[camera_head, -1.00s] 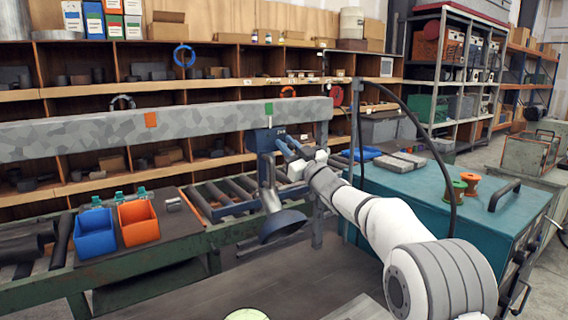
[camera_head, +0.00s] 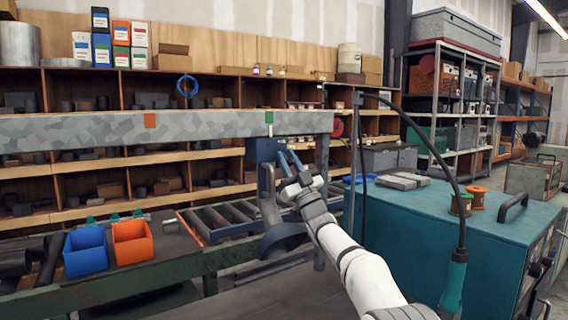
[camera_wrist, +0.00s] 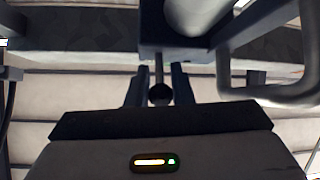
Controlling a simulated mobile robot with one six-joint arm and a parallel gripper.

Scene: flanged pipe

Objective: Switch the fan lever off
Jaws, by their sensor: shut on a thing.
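A blue box (camera_head: 264,149) hangs under the grey patterned beam (camera_head: 70,131), below a green mark (camera_head: 269,117). A grey pipe and hood (camera_head: 283,238) hang below it. My gripper (camera_head: 287,162) is at the right front of the box. In the wrist view, the two fingers of my gripper (camera_wrist: 160,84) stand either side of a dark round knob, which I take to be the fan lever (camera_wrist: 159,95). The gripper is shut on it. The lever is too small to make out in the head view, so its exact position is unclear.
An orange mark (camera_head: 150,120) is on the beam to the left. Blue (camera_head: 86,252) and orange (camera_head: 137,245) bins stand on the bench at left. A teal cabinet (camera_head: 420,245) with a hanging black cable (camera_head: 437,150) is close right of my arm.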

